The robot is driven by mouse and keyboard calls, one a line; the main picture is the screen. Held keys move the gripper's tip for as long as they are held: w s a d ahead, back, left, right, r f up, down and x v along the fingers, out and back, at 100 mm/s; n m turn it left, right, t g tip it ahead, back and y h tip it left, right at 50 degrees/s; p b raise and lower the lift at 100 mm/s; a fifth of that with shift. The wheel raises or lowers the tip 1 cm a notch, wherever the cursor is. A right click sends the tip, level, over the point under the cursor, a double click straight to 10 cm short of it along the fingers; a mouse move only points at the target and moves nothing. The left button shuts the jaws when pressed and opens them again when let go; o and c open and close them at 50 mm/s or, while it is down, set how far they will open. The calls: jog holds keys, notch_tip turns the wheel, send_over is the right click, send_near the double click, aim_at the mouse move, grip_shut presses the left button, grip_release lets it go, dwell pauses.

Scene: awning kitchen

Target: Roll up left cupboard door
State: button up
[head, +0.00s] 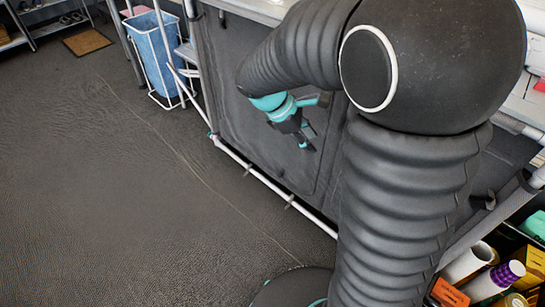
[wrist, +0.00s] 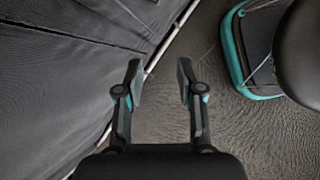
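The left cupboard door appears to be the dark grey fabric panel (head: 232,85) with a seamed outline, hanging flat down the cupboard front in the head view. Its lower part is near a white bottom rail (head: 270,183). In the wrist view, dark fabric (wrist: 60,85) with seams fills the left side. My gripper (wrist: 159,75) is open and empty, with a clear gap between its fingers. In the head view my gripper (head: 312,122) is in front of the fabric; whether it touches cannot be told. My arm hides the fabric's right part.
A blue bin (head: 153,50) in a white frame stands at the cupboard's far end. A brown mat (head: 86,41) lies farther back. Open shelves with bottles and boxes (head: 446,293) are at the lower right. The dark floor (head: 120,190) on the left is clear.

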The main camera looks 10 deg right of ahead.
aim_at(278, 175)
jog(key=w+a+f+n+t+h+b, duration=0.1)
jog(key=w+a+f+n+h, duration=0.2)
jog(key=w+f+n, duration=0.55)
jog(key=w+a+f+n+t+h+b, duration=0.15)
jog(key=w+f+n+h, duration=0.3)
jog(key=f, duration=0.65)
jog(key=w+a+f+n+t+b, duration=0.1)
jog(key=a+f+n+t, duration=0.35)
jog(key=f+n, duration=0.6)
jog(key=w+a+f+n+t, duration=0.1)
jog(key=a+f+n+t, duration=0.4)
jog(key=f, duration=1)
jog(key=shift+n+g, duration=0.25)
jog(key=shift+g, duration=0.35)
jog(key=x, duration=1.4)
jog(key=shift+s+d+r+p, duration=0.1)
jog(key=shift+d+r+p, duration=0.05)
jog(key=shift+r+p, duration=0.15)
jog(key=shift+c, duration=0.2)
grip_shut()
